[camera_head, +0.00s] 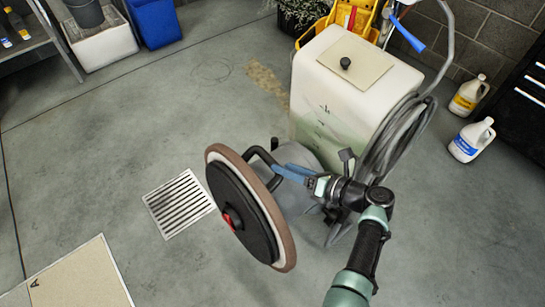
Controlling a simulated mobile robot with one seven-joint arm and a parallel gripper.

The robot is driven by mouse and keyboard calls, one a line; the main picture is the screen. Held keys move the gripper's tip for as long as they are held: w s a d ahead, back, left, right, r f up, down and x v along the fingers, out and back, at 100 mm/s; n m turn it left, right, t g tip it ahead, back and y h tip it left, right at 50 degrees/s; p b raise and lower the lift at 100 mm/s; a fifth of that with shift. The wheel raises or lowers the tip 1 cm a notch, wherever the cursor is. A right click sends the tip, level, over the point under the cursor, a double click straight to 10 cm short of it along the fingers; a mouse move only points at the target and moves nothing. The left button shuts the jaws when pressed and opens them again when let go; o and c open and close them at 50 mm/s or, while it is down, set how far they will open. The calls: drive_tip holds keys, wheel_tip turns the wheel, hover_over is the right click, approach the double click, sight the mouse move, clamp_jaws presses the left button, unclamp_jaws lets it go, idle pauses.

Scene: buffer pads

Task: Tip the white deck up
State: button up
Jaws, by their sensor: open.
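The white floor machine (318,85) stands upright at centre right, with a white tank and a dark knob on its lid. Its round deck (238,212) is at the front, steeply tilted, nearly on edge. Its underside faces left, showing a black disc with a red centre (231,219) and a brown and pale rim. A black loop handle (262,155) is at the deck's upper edge. My gripper (283,171) has blue fingers and is open at this handle, just right of the deck. Whether the fingers touch the handle cannot be told.
A floor drain grate (180,204) lies left of the deck. A tan board (75,280) is at lower left. A hose coils on the machine's right side. The floor at left is clear.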

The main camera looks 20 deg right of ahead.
drive_tip(key=shift+p+v, duration=0.45)
drive_tip(key=shift+v, duration=2.3)
